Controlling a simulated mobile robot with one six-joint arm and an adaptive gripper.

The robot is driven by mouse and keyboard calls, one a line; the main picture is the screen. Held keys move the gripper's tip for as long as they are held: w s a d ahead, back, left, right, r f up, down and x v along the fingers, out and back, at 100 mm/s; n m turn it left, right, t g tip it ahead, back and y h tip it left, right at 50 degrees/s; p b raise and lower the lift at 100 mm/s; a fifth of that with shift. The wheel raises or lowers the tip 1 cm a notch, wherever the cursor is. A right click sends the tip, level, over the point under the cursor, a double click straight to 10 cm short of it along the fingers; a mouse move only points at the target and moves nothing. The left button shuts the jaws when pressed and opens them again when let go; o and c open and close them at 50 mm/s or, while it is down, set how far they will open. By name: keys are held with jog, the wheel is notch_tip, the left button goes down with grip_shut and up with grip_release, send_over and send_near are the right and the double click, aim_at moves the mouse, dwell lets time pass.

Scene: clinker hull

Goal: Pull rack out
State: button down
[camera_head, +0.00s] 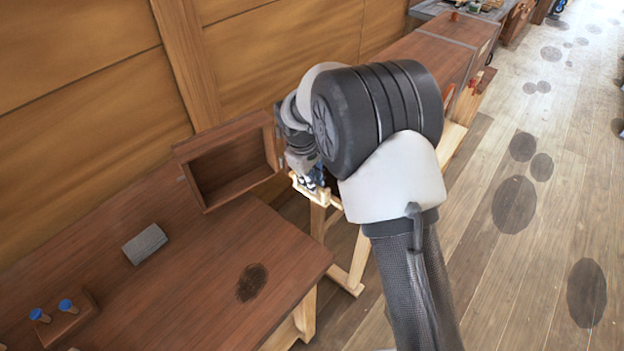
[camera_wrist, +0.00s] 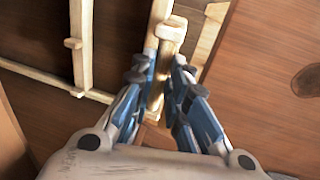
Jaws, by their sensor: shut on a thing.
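The rack seems to be the pale wooden frame (camera_head: 331,199) beside the open box, mostly hidden by my arm in the head view. In the wrist view, a pale bar of the rack (camera_wrist: 171,32) with a small crosspiece runs up between my fingertips. My gripper (camera_wrist: 165,68) is shut on this bar, with a blue-grey finger on either side. In the head view my gripper (camera_head: 309,183) points down at the near end of the pale wood, just right of the box. How far the rack extends is hidden.
A dark wooden box (camera_head: 190,185) with an open front stands on the brown workbench (camera_head: 200,285). A grey block (camera_head: 145,244) and a holder with blue-topped pegs (camera_head: 70,318) lie there too. Plank floor (camera_head: 470,265) is clear on the right.

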jog(key=s+a, duration=1.2)
jog(key=s, duration=0.4)
jog(key=s+a+p, duration=0.1)
jog(key=s+a, duration=1.2)
jog(key=s, duration=0.3)
jog(key=s+a+p, duration=0.1)
jog(key=s+a, duration=1.1)
jog(key=s, duration=0.4)
jog(key=shift+a, duration=0.25)
jog(key=c, duration=1.6)
grip_release()
jog(key=shift+o, duration=0.2)
notch_tip(320, 180, up, 12)
jog(key=s+a, duration=0.1)
jog(key=shift+s+a, duration=0.15)
jog(key=shift+s, duration=0.25)
jog(key=shift+f, duration=0.1)
